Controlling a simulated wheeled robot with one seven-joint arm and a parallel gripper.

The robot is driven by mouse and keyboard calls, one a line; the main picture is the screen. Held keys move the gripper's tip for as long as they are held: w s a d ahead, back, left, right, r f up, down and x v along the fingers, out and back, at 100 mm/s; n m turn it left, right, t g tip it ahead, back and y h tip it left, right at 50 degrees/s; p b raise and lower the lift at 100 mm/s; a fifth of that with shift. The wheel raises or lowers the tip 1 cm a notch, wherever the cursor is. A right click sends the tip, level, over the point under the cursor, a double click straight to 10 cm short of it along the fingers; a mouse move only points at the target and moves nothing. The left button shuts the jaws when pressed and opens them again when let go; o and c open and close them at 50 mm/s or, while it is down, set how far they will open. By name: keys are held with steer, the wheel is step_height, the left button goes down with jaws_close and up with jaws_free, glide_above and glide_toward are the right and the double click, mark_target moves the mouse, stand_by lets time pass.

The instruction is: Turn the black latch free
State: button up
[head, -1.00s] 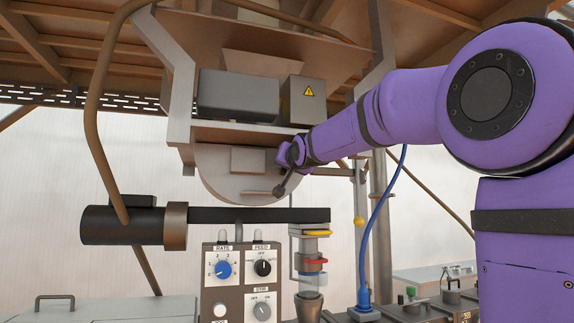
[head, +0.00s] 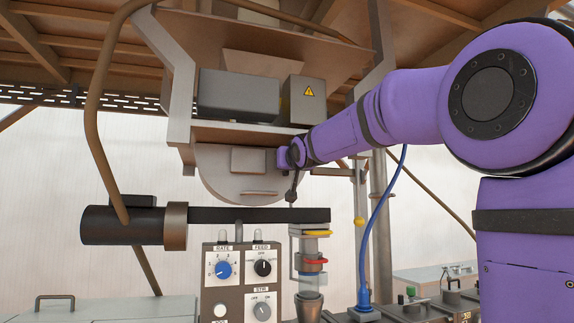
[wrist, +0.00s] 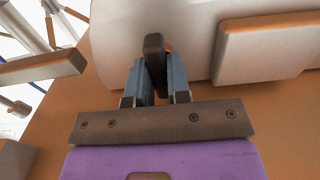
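The black latch (wrist: 154,46) is a short dark block in the wrist view, standing between my two blue-grey fingers in front of a pale curved surface. My gripper (wrist: 158,68) has a finger close against each side of it and appears shut on it; the contact faces are partly hidden. In the head view my gripper (head: 279,160) is at the right part of the round grey plate (head: 225,185), and the latch cannot be made out there. A dark bar hangs almost straight down at my wrist.
A grey box (head: 238,95) and a warning-marked box (head: 303,101) sit above the round plate. A flat block (head: 248,160) is left of my gripper. A black horizontal bar (head: 258,215) and control panel (head: 241,280) lie below. A blue hose (head: 377,230) hangs at right.

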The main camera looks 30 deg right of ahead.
steer(key=o, duration=0.4)
steer(key=v, duration=1)
steer(key=shift+s+a, duration=0.1)
steer(key=shift+s, duration=0.3)
steer(key=s+a+f+n+g+y, duration=0.1)
steer(key=s+a+f+g, duration=0.3)
steer(key=s+f, duration=0.4)
steer(key=s+a+f+n+g+y, duration=0.1)
steer(key=s+a+f+g, duration=0.3)
steer(key=f, duration=1.2)
steer(key=s+a+f+n+g+y, duration=0.1)
steer(key=s+a+f+g+y, duration=0.2)
steer(key=s+f, duration=0.9)
steer(key=shift+s+a+g, duration=0.1)
steer(key=shift+a+g, duration=0.5)
steer(key=shift+a, duration=0.05)
